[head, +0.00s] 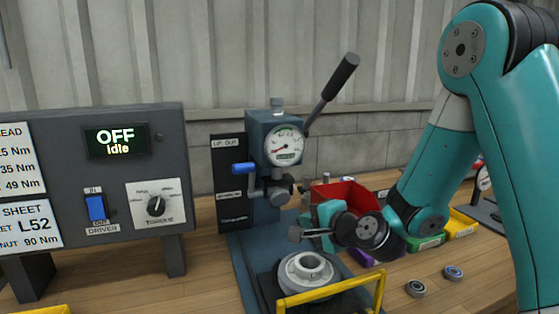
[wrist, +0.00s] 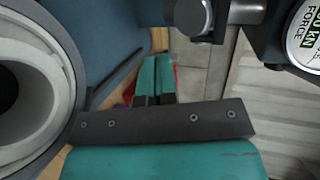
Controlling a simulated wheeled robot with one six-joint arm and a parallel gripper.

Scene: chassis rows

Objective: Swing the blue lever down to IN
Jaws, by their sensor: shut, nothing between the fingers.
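The blue lever (head: 243,168) sticks out to the left from the front of the press (head: 262,130), below its dial gauge. It looks about level, beside a dark placard (head: 228,142) whose top label reads UP OUT. The lower labels are too small to read surely. My gripper (head: 325,213) is low and right of the lever, in front of the press and apart from the lever. In the wrist view its two teal fingers (wrist: 155,78) are shut together with nothing between them. The lever is not clearly visible in the wrist view.
A grey ring-shaped part (head: 306,269) sits below my gripper, behind a yellow guard bar (head: 330,288). A long black-handled lever (head: 335,82) rises at the press's right. A red bin (head: 345,193) stands behind my gripper. The driver panel (head: 120,170) stands left, with a blue switch (head: 95,207).

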